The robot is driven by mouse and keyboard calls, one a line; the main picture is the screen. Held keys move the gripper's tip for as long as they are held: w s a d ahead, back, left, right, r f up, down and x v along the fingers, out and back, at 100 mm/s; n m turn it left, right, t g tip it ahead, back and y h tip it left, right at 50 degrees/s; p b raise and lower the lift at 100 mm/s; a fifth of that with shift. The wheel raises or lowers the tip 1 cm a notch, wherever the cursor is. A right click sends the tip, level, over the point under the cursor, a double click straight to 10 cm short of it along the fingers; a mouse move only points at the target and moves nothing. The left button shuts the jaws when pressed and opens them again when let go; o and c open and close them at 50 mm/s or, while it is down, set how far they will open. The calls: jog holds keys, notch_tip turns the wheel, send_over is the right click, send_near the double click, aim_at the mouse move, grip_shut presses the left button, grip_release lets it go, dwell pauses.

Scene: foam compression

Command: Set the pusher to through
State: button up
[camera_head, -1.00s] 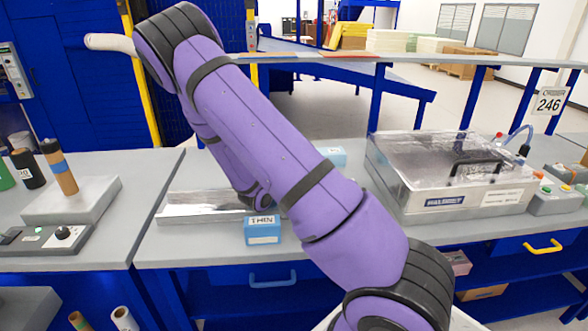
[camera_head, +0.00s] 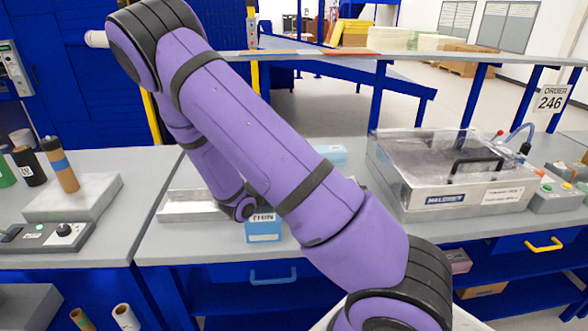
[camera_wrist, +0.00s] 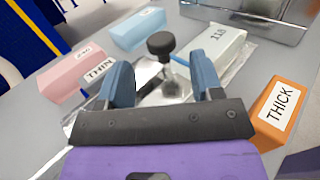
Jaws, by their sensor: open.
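In the wrist view a black round knob (camera_wrist: 160,43) on a short stem stands over a shiny metal surface (camera_wrist: 150,85). I take it for the pusher's handle, but cannot tell its setting. My gripper (camera_wrist: 160,66) is open, its two blue-grey fingers apart. The knob shows between and beyond the fingertips, and I see no contact. In the head view a shallow metal tray (camera_head: 185,208) lies on the bench, partly behind my arm. My gripper is hidden there.
An orange THICK block (camera_wrist: 278,112), a pink block (camera_wrist: 72,74), a light blue block (camera_wrist: 138,28) and a pale block (camera_wrist: 215,52) surround the knob. A lidded metal box (camera_head: 450,195) stands right.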

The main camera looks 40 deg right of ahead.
jog(key=shift+s+a, duration=0.2)
jog(key=shift+a, duration=0.9)
jog(key=shift+s+a, duration=0.2)
jog(key=shift+a, duration=0.85)
jog(key=shift+r, duration=0.1)
jog(key=s+a+r+m+t+y, duration=0.1)
jog(key=s+a+r+m+y, duration=0.3)
jog(key=s+r+m+y, duration=0.2)
jog(key=s+a+r+m+y, duration=0.4)
jog(key=s+r+m+y, duration=0.2)
jog(key=s+r, duration=0.4)
jog(key=s+a+r+m+t+y, duration=0.1)
jog(key=s+a+r+m+y, duration=0.4)
jog(key=r, duration=0.5)
jog(key=s+m, duration=0.2)
jog(key=s, duration=0.1)
jog(key=shift+s+r+m+t+y, duration=0.2)
jog(key=shift+r+m+t+y, duration=0.1)
jog(key=shift+r+m+y, duration=0.1)
